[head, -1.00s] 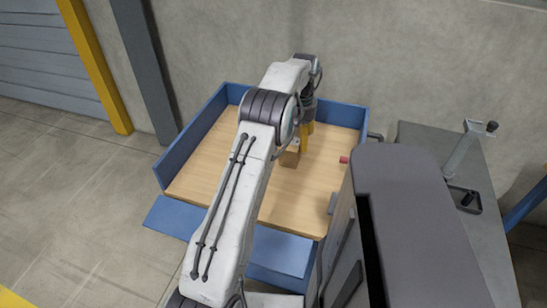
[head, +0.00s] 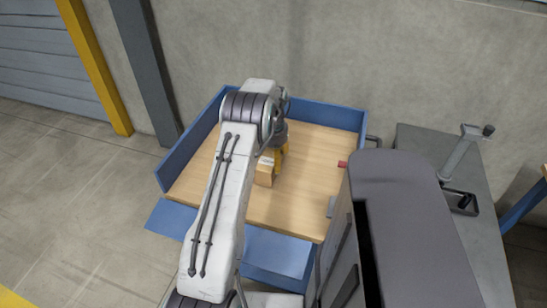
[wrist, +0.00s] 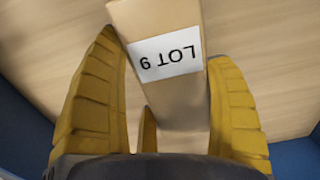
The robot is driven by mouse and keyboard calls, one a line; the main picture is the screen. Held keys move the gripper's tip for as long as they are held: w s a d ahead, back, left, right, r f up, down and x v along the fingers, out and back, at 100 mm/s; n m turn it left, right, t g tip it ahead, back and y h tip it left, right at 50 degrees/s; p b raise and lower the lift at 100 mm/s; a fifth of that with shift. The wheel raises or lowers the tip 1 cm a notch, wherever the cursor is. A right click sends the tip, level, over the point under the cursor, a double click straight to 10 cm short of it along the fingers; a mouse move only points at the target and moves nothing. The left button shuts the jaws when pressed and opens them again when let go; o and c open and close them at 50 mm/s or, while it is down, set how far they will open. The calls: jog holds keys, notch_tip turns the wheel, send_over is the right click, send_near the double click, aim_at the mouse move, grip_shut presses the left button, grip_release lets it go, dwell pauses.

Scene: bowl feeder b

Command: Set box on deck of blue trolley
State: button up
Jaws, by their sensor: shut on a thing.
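The box (head: 264,174) is small and tan cardboard. In the wrist view the box (wrist: 185,105) fills the gap between my yellow fingers, its white label reading "LOT 9" upside down. My gripper (head: 274,163) is shut on it. My arm hides part of the deck's left side.
Blue side walls edge the deck at the back and left; a blue flap (head: 277,252) hangs at the front. A small red piece (head: 343,164) shows at the deck's right edge. A grey bench (head: 430,145) stands right. The deck's right half is largely clear.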

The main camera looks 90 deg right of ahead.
jog(key=shift+f, duration=0.3)
jog(key=shift+f, duration=0.1)
jog(key=o, duration=1.2)
jog(key=shift+f, duration=0.1)
notch_tip(320, 180, up, 12)
jog(key=b, duration=0.1)
jog(key=shift+r, duration=0.2)
jog(key=shift+w, duration=0.1)
